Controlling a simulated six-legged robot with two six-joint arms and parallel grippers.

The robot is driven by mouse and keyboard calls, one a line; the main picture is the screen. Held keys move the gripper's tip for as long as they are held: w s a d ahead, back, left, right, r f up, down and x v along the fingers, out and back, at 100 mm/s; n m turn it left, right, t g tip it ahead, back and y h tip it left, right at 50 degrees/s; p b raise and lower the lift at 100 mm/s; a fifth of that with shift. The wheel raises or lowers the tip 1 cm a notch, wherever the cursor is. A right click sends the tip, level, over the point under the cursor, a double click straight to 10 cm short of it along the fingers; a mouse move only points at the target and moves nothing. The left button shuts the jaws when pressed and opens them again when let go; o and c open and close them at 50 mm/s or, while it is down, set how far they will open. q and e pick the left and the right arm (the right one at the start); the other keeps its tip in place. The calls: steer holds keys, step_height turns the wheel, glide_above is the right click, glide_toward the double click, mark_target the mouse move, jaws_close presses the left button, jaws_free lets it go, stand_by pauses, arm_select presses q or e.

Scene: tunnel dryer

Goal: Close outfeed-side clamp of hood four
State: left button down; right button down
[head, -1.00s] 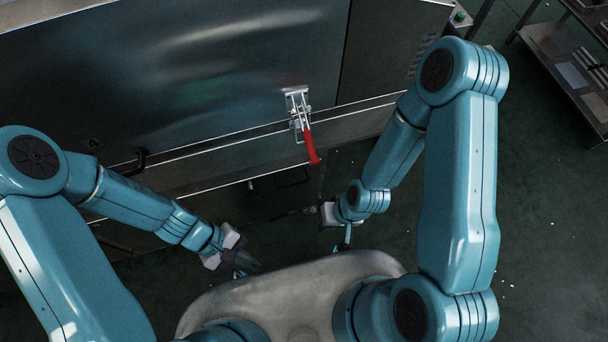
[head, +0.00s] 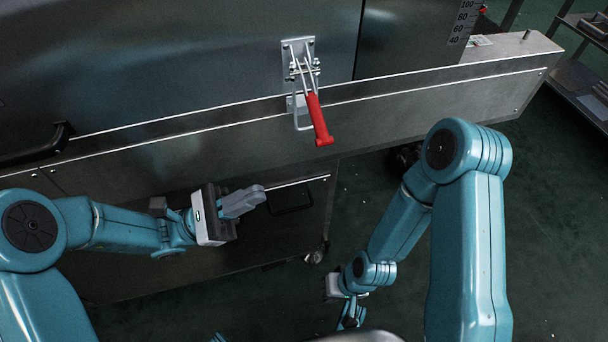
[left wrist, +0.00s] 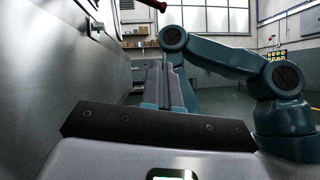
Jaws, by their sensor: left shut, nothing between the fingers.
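The toggle clamp (head: 299,62) is a metal bracket on the dark hood panel (head: 210,60), with a wire loop and a red handle (head: 319,120). The handle slants down and outward over the ledge below the panel. The loop hangs by a small catch plate at the ledge; I cannot tell whether it is hooked.
A long metal ledge (head: 420,97) runs under the panel. A black handle (head: 40,147) is at the left. A lower cabinet with a black pull (head: 291,200) stands beneath. A shelf rack (head: 590,80) is at the far right. Floor right of the cabinet is open.

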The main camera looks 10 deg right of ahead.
mark_target(312, 102)
arm_select(q)
steer(key=shift+w+a+r, duration=0.1)
steer(key=shift+r, duration=0.05)
arm_select(e)
steer(key=shift+f, duration=0.1)
